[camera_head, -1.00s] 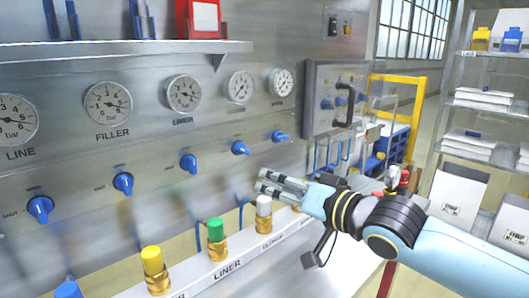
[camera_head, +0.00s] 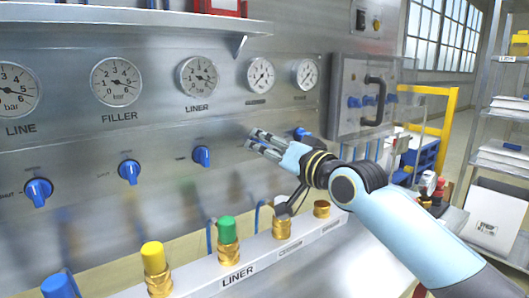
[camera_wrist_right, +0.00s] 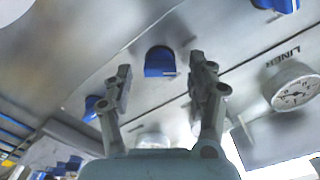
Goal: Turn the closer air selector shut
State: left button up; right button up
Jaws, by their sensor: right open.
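My right gripper (camera_head: 262,145) is open and empty in front of the panel, below the fourth gauge (camera_head: 260,75), whose label is too small to read. It hides the fourth blue selector in the head view. In the right wrist view a blue selector (camera_wrist_right: 160,62), apparently that fourth one, shows between and beyond the open fingers (camera_wrist_right: 160,85); contact is not visible. Its exact turn is hard to tell. The liner selector (camera_head: 201,156) is left of the gripper, and the last selector (camera_head: 301,133) is right of it. My left gripper is out of view.
The filler selector (camera_head: 129,170) and line selector (camera_head: 38,191) are farther left. Below, a ledge (camera_head: 260,262) carries brass fittings with a yellow cap (camera_head: 153,256) and a green cap (camera_head: 227,229). A box with a dark handle (camera_head: 375,100) projects at the right.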

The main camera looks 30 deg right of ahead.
jog(key=shift+w+a, duration=0.1)
jog(key=shift+w, duration=0.65)
jog(key=c, duration=1.1)
jog(key=shift+c, duration=0.2)
jog(key=shift+n, duration=0.3)
jog(key=shift+n+b, duration=1.25)
jog(key=shift+n, duration=1.95)
